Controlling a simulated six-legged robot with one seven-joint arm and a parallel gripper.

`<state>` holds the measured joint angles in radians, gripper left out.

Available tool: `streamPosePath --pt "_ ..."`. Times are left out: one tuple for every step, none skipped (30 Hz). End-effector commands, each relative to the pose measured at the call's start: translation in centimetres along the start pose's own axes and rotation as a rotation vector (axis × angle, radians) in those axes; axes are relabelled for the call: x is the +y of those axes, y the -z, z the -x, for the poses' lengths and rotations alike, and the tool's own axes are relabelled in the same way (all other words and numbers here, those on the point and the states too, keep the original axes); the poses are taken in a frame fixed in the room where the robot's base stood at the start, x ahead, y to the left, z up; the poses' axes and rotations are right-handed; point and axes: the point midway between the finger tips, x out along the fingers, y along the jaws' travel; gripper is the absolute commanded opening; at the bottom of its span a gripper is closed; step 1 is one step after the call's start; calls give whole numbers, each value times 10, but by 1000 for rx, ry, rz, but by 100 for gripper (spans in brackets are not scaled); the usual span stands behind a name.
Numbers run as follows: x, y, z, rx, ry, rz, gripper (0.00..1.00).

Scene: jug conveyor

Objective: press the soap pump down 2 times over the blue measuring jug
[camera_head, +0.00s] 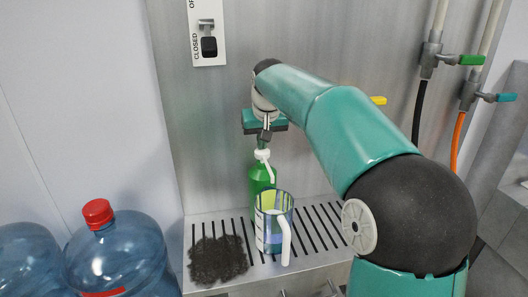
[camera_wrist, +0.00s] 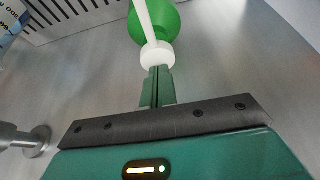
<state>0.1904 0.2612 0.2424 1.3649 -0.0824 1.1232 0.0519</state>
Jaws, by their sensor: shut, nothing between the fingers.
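The soap pump is a green bottle (camera_head: 258,181) with a white pump head (camera_head: 263,156). It stands upright on the slotted ledge behind the blue measuring jug (camera_head: 260,222). The jug is clear blue with a white handle, and its inside is partly hidden. My gripper (camera_head: 265,143) is shut and empty, pointing down just above the pump head. In the wrist view, my fingertips (camera_wrist: 157,72) meet the white pump head (camera_wrist: 156,55) in the picture, with the green bottle (camera_wrist: 165,22) beyond. I cannot tell whether they touch it.
A slotted metal ledge (camera_head: 315,240) carries a dark bristly patch (camera_head: 217,259) left of the jug. Large blue water bottles (camera_head: 120,250) stand at the left. A lever switch (camera_head: 208,42) is on the wall above. Valves with a green handle (camera_head: 470,60) and hoses are at the right.

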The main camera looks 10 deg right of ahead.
Motion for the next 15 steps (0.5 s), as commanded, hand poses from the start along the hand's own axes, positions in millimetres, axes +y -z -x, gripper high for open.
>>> streamPosePath --pt "0 1 2 -2 0 0 0" --pt "0 2 4 -2 0 0 0" --pt "0 3 6 -3 0 0 0" --pt "0 4 8 -2 0 0 0" --pt "0 5 10 -2 0 0 0" --pt "0 6 13 -1 0 0 0" --pt "0 7 16 -1 0 0 0" --pt "0 8 18 -1 0 0 0" --pt "0 9 20 -1 0 0 0" --pt "0 10 22 0 0 0 0" --pt "0 11 25 1 0 0 0" --pt "0 12 27 0 0 0 0" --pt "0 13 29 -1 0 0 0" --pt "0 14 31 0 0 0 0" --pt "0 15 34 1 0 0 0"
